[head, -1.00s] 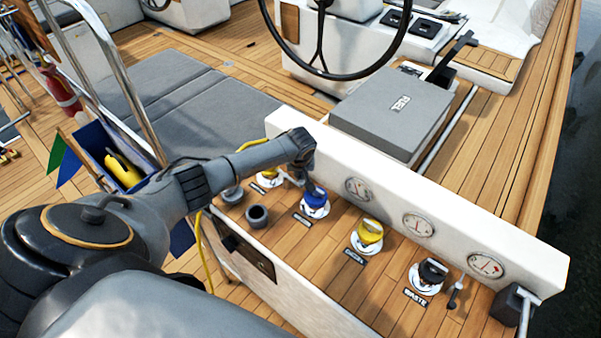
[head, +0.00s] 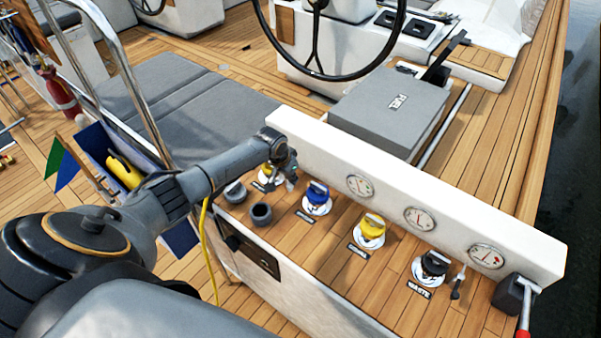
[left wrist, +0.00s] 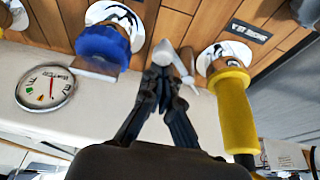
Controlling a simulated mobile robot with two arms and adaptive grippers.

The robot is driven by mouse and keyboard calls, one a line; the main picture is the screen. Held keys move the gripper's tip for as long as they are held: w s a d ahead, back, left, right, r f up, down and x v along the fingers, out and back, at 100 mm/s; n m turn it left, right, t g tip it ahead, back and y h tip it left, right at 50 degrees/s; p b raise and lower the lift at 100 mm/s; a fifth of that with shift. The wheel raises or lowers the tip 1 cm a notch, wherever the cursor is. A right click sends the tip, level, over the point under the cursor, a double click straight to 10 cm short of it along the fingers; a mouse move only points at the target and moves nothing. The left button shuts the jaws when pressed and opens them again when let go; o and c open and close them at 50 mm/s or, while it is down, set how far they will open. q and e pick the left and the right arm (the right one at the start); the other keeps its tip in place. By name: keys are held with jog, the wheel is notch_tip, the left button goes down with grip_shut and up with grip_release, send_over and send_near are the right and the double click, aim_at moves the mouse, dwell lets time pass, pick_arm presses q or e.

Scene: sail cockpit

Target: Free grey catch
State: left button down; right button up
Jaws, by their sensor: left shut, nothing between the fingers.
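A small grey catch (left wrist: 187,62) shows in the left wrist view, between a blue cap (left wrist: 103,45) and a yellow-handled cap (left wrist: 234,105) on the wooden panel. My left gripper (left wrist: 163,76) is shut and empty, its fingertips close beside the catch. Whether they touch it I cannot tell. In the head view my left gripper (head: 284,180) is low over the panel between the leftmost yellow cap (head: 265,177) and the blue cap (head: 317,195). It partly hides the yellow cap, and the catch is not clear there. My right gripper is not in view.
A white upright board with gauges (head: 420,218) runs behind the caps. Grey cups (head: 261,214) stand at the panel's near left. Another yellow cap (head: 370,230), a black waste cap (head: 434,264) and a small lever (head: 458,283) are to the right. A grey fuel box (head: 390,110) lies behind.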

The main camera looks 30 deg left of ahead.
pick_arm(q)
jog(key=m+b, duration=0.1)
jog(key=m, duration=0.1)
jog(key=s+a+m+h+b, duration=0.1)
jog(key=m, duration=0.1)
jog(key=a+m+h+b, duration=0.1)
jog(key=m, duration=0.1)
jog(key=shift+s+a+g, duration=0.25)
jog(key=shift+s+g, duration=0.05)
jog(key=shift+g, duration=0.1)
jog(key=shift+b, duration=0.35)
jog(key=shift+w+a+b, duration=0.1)
jog(key=shift+w+b, duration=0.6)
jog(key=shift+w, duration=0.1)
